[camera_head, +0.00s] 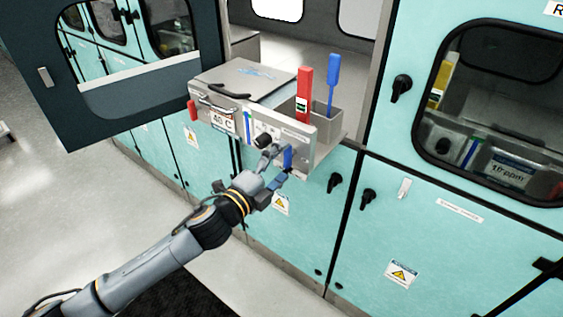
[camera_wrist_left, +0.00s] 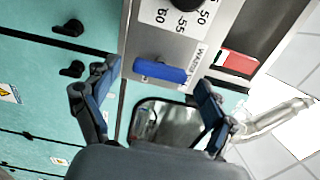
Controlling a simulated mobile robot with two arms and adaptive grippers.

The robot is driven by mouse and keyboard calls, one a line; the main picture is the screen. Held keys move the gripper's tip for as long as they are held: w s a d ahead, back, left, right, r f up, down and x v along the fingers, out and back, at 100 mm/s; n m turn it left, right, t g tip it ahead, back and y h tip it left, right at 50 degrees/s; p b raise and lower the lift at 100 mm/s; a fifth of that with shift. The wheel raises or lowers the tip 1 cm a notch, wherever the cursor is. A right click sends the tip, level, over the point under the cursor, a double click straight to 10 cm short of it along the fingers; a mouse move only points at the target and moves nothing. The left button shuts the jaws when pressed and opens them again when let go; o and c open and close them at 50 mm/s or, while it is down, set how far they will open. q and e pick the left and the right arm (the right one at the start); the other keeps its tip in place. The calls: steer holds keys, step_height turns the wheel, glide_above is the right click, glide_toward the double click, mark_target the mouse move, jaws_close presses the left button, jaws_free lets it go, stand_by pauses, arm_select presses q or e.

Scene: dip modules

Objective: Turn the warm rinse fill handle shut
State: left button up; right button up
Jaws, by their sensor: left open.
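The warm rinse fill handle (camera_head: 288,157) is a small blue bar on the grey front panel of the open module. In the left wrist view the blue handle (camera_wrist_left: 160,70) lies nearly crosswise, slightly tilted, beside a label whose readable part starts "WAR". My left gripper (camera_head: 277,167) is open at the panel. In the wrist view its two fingers (camera_wrist_left: 157,85) stand on either side of the handle, with gaps at both ends and no visible grip. How far the fingertips are from the panel is hard to tell. My right gripper is not in view.
A black knob (camera_head: 264,140) sits left of the handle on the panel; its temperature dial (camera_wrist_left: 180,15) shows in the wrist view. A red tool (camera_head: 304,95) and a blue tool (camera_head: 333,85) stand in a holder above. An open dark door (camera_head: 120,100) is at left.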

arm_select(q)
steer(key=v, duration=1.1)
steer(key=shift+s+a, duration=0.2)
steer(key=shift+s, duration=0.1)
